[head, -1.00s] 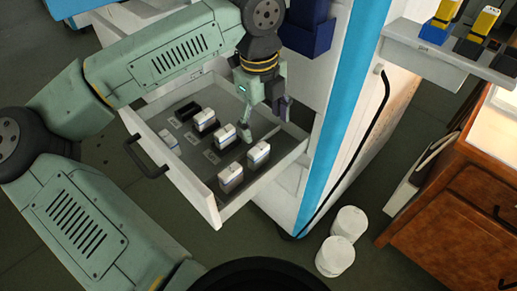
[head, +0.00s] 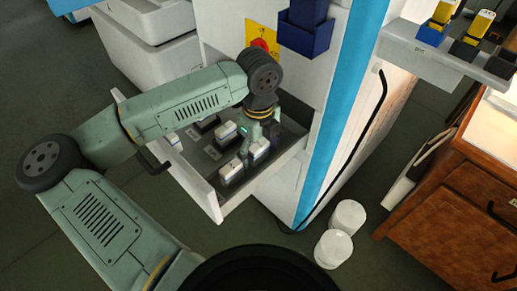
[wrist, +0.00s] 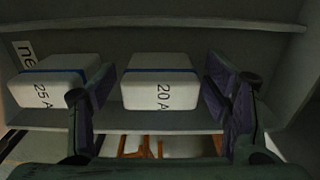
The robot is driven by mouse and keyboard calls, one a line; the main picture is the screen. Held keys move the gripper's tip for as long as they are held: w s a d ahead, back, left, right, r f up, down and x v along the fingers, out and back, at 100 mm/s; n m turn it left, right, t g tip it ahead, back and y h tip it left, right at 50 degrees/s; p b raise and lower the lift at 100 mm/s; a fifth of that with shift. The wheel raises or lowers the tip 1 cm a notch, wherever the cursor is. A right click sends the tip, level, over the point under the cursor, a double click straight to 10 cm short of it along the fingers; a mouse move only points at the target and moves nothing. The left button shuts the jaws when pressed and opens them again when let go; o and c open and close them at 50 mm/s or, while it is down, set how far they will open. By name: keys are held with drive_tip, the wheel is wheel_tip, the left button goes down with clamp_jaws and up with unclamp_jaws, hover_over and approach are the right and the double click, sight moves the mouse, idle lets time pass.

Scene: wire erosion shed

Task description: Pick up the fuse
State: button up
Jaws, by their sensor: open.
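Several white block fuses with dark blue bands stand in an open drawer (head: 207,196). In the wrist view, a fuse marked 20 A (wrist: 162,92) is between my gripper's (wrist: 158,100) two open fingers, with gaps on both sides. A fuse marked 25 A (wrist: 42,92) stands to its left, partly covered by the left finger. In the head view, my gripper (head: 258,147) points down into the drawer, its fingers on either side of a white fuse (head: 259,150). Another fuse (head: 231,170) stands nearer the drawer front. My gripper holds nothing.
More fuses (head: 227,132) stand in the drawer near my wrist, some partly hidden by my arm. The drawer walls are close around the gripper. A blue bin (head: 304,35) hangs on the cabinet above. White cylinders (head: 334,248) stand on the floor to the right.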

drive_tip(key=shift+c, duration=0.5)
drive_tip(key=c, duration=1.2)
